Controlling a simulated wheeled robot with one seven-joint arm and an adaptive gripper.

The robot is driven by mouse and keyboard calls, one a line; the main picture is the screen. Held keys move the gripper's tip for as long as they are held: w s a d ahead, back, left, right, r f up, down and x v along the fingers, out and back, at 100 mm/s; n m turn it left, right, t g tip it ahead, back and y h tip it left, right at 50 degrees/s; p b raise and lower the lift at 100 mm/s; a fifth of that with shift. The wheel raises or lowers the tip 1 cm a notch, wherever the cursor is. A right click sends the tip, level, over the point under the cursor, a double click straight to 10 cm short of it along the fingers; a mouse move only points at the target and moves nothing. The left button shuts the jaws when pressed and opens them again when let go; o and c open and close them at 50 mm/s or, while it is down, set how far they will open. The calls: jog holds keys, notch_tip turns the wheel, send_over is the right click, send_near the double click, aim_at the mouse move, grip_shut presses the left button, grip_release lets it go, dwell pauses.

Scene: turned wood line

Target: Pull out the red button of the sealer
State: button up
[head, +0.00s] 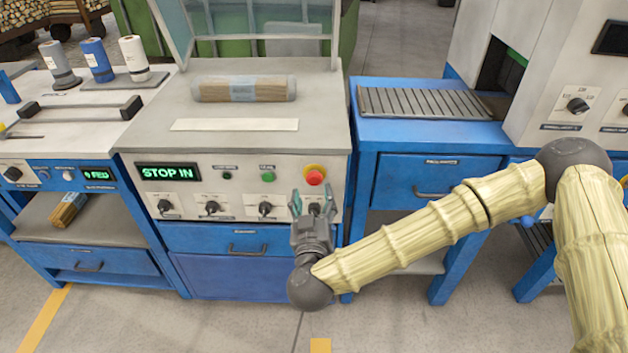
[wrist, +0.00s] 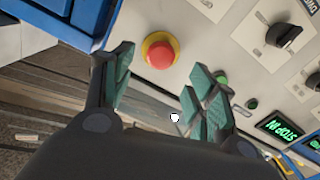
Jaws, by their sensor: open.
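The red button (head: 315,177) sits on a yellow ring on the front panel of the sealer (head: 250,130), at the panel's right end. It also shows in the wrist view (wrist: 160,54), ahead of and between my fingers. My gripper (head: 312,203) is open and empty, just below and in front of the button, apart from it. In the wrist view its teal-padded fingers (wrist: 160,90) stand spread to either side. The sealer's green display (head: 168,172) reads "STOP IN".
Several dark knobs (head: 212,207) and a green button (head: 268,176) lie left of the red button. A wrapped bundle (head: 243,88) lies on the sealer's top. A blue table with a roller rack (head: 425,102) stands at right.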

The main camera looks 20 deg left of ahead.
aim_at(313, 181)
jog(key=x, duration=0.7)
jog(key=shift+w+f, duration=0.1)
jog(key=shift+w, duration=0.1)
jog(key=shift+c, duration=0.2)
grip_shut()
jog(key=shift+s+a, duration=0.1)
